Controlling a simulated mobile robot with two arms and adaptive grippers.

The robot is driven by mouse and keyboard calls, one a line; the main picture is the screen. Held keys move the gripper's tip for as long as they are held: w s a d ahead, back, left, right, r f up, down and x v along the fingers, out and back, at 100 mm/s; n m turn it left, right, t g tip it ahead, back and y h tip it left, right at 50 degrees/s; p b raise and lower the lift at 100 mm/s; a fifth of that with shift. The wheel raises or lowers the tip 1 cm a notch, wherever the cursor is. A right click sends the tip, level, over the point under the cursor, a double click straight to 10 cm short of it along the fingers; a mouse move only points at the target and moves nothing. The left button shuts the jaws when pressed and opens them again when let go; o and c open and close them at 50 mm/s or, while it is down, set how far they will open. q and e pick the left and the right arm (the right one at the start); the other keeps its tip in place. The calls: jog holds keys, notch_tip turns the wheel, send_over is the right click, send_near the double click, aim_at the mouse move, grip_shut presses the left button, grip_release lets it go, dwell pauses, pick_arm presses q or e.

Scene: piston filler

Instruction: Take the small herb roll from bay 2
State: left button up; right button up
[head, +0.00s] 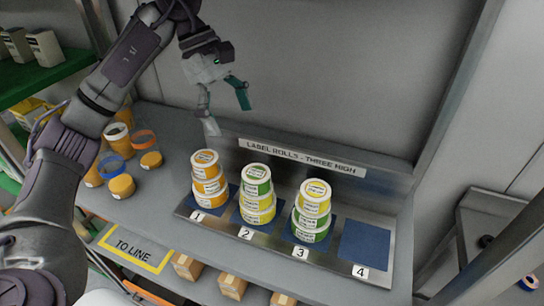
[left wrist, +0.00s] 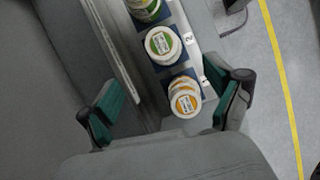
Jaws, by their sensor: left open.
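A roll with a green label (head: 256,174) tops the stack in bay 2, above yellow-labelled rolls (head: 258,210). Its white face with a green ring shows in the left wrist view (left wrist: 162,45). Bay 1 holds an orange stack (head: 208,178); bay 3 has a yellow roll (head: 315,192) over green ones (head: 310,226). Bay 4 (head: 364,246) is empty. My left gripper (head: 223,100) is open and empty, above and behind the stacks, apart from them. In the left wrist view the orange stack (left wrist: 185,102) appears between its open fingers. My right gripper is not in view.
The back wall and sign strip (head: 302,158) rise behind the rack. Orange and blue-ringed tubs (head: 121,186) stand left of it. A yellow-framed TO LINE area (head: 136,247) and several small boxes (head: 232,286) lie below the front edge. Space above the stacks is clear.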

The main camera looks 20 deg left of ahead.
pick_arm(q)
send_over(254, 172)
jog(key=a, duration=0.2)
notch_tip(254, 172, down, 7)
jog(key=shift+d+r+p, duration=0.1)
jog(key=shift+p, duration=0.35)
jog(key=shift+w+d+f, duration=0.15)
jog(key=shift+d+f, duration=0.05)
jog(key=shift+f, duration=0.3)
jog(key=p+x, duration=0.2)
jog(key=x, duration=0.2)
jog(key=shift+a+f+p, duration=0.1)
jog(key=shift+f+p, duration=0.1)
jog(key=shift+p, duration=0.1)
jog(key=shift+f, duration=0.35)
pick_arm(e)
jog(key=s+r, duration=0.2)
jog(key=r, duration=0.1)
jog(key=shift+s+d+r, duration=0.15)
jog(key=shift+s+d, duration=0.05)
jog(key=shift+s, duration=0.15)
pick_arm(q)
jog(key=shift+c, duration=0.3)
